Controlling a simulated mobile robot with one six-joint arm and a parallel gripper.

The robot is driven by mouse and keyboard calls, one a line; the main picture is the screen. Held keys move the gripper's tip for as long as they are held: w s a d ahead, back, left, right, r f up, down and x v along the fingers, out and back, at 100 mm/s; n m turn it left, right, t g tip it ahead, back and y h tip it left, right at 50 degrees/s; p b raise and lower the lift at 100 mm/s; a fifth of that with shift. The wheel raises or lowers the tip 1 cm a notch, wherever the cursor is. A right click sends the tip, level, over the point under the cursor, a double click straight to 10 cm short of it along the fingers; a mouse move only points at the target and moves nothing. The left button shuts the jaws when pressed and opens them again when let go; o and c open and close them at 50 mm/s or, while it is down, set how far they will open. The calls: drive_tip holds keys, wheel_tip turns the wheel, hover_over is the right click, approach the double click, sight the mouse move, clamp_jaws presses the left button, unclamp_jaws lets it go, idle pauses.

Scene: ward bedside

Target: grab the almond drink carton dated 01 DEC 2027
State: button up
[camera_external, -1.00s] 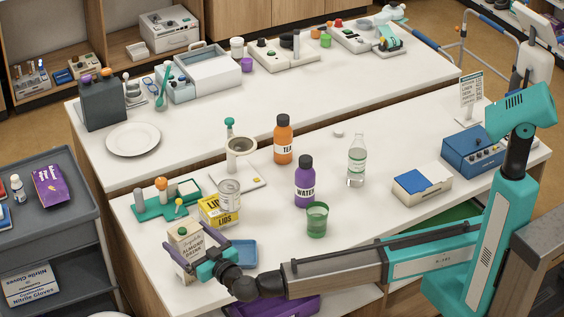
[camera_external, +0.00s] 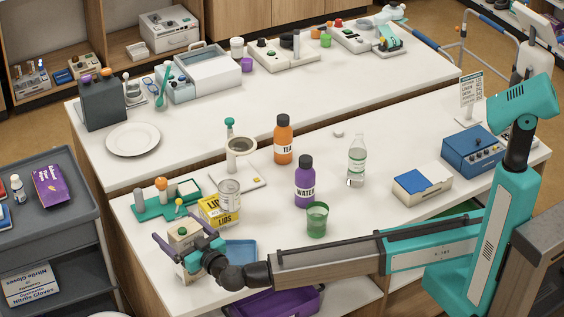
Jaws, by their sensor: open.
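The almond drink carton (camera_external: 182,234), pale with a green cap, stands at the front left corner of the near table. My gripper (camera_external: 172,242) is open, with its purple fingers at the carton's upper part, one on either side as far as I can see. Whether the fingers touch the carton cannot be told. My gripper's teal body covers most of the carton's front, so its label is largely hidden and no date can be read.
A yellow LIDS box (camera_external: 222,212) and a metal can (camera_external: 229,193) stand just right of the carton. A blue tray (camera_external: 242,250) lies beside my wrist. A teal stand (camera_external: 150,208) is behind. A purple bin (camera_external: 270,303) is below the table edge.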

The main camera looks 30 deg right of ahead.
drive_tip(key=c, duration=2)
drive_tip(key=shift+r, duration=0.1)
drive_tip(key=shift+c, duration=0.8)
drive_tip(key=shift+r, duration=0.15)
drive_tip(key=shift+r+b, duration=0.45)
drive_tip(key=shift+r, duration=0.3)
drive_tip(key=s+d+r+b, duration=0.3)
drive_tip(key=s+d, duration=0.6)
drive_tip(key=d, duration=0.4)
drive_tip(key=shift+s+b, duration=0.15)
drive_tip(key=shift+b, duration=0.55)
drive_tip(key=shift+r, duration=0.1)
